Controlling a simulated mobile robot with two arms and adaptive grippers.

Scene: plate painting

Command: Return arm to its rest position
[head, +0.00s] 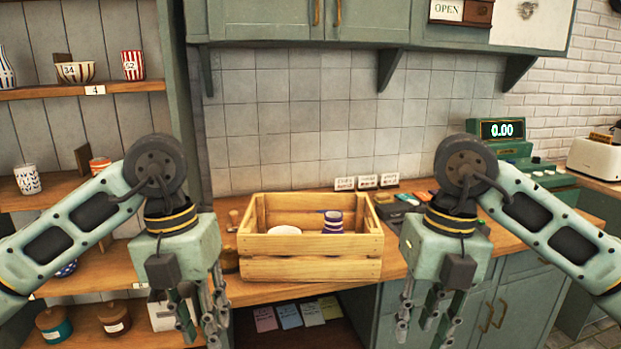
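My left gripper (202,318) hangs fingers down in front of the counter, left of a wooden crate. My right gripper (425,318) hangs fingers down to the right of the crate. Both show a gap between their fingers and hold nothing that I can see. Both arms are bent, with the forearms coming in from the lower left and lower right.
The wooden crate (310,268) stands on the wooden counter (268,291), holding a white dish (285,230) and a blue-striped cup (333,222). Shelves of pottery (75,90) stand left. A green register (505,150) and a toaster (596,154) stand right.

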